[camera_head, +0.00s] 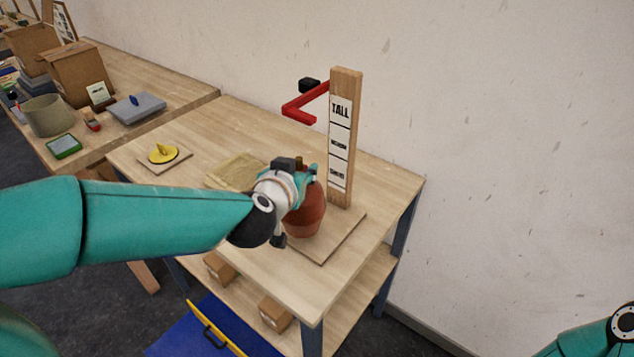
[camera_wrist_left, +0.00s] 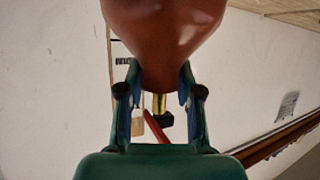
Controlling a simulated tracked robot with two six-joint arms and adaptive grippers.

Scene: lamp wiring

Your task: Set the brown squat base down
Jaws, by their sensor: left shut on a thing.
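The brown squat base (camera_head: 307,217) is a rounded, reddish-brown lamp body, upright, in front of the wooden height gauge. My left gripper (camera_head: 303,178) is shut on its narrow upper part. The base shows over the gauge's wooden board (camera_head: 322,250); I cannot tell whether it touches it. In the left wrist view, the base (camera_wrist_left: 165,35) fills the top middle, with its narrow end between the two fingers (camera_wrist_left: 160,95). My arm hides part of its left side in the head view. My right gripper is out of view.
The upright gauge post (camera_head: 346,130), labelled TALL at the top, carries a red arm (camera_head: 300,105). A shallow tan tray (camera_head: 235,172) and a yellow round piece on a board (camera_head: 163,153) stand to the left. The table's front left is partly hidden by my arm.

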